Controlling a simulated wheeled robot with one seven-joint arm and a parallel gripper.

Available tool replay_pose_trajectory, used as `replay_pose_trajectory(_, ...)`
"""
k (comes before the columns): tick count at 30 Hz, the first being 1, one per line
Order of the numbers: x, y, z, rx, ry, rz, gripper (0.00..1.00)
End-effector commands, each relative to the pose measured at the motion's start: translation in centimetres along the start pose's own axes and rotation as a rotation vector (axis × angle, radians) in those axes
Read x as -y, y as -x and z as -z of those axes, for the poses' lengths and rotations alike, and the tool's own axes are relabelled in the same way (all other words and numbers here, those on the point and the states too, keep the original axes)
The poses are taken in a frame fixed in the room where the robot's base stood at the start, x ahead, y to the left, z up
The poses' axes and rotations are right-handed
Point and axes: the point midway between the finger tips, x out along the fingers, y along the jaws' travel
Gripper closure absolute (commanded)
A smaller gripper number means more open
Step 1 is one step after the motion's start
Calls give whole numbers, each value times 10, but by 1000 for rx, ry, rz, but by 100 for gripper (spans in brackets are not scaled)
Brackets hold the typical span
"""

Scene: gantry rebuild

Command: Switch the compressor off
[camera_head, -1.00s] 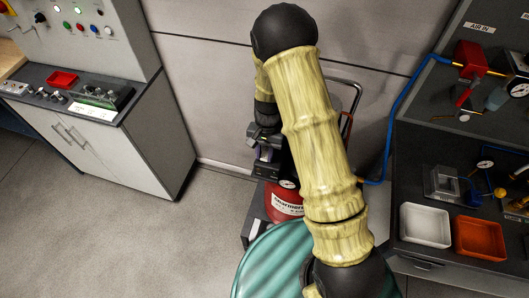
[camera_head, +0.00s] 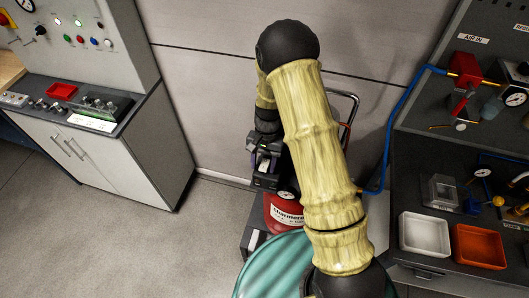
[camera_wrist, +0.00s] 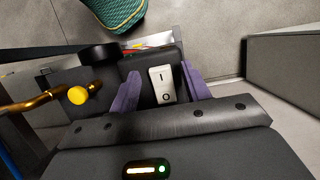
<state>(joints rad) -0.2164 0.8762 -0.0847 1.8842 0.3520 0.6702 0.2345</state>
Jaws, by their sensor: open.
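The compressor has a red tank (camera_head: 281,212) with a gauge and a white label, standing on the floor at the wall, partly hidden by my arm in the head view. A pale rocker switch (camera_wrist: 162,85) marked I and O sits on the compressor's dark box in the wrist view. My gripper (camera_wrist: 161,88) is open, with one purple finger on each side of the switch and nothing held between them. In the head view my gripper (camera_head: 265,157) is above the tank's left part. Whether a finger touches the box cannot be told.
A blue hose (camera_head: 397,115) runs down from the right panel behind my arm. A white tray (camera_head: 424,235) and an orange tray (camera_head: 479,246) lie on the right bench. A grey cabinet (camera_head: 125,155) stands left. A yellow knob (camera_wrist: 78,95) on a brass pipe is beside the box.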

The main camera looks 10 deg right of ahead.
Motion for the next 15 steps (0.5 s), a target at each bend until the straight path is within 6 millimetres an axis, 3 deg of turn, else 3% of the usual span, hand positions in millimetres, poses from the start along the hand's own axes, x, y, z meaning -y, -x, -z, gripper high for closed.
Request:
replay_pose_trajectory(8, 1, 30, 1, -6, 0, 3, 53)
replay_pose_trajectory(15, 1, 78, 2, -6, 1, 3, 53)
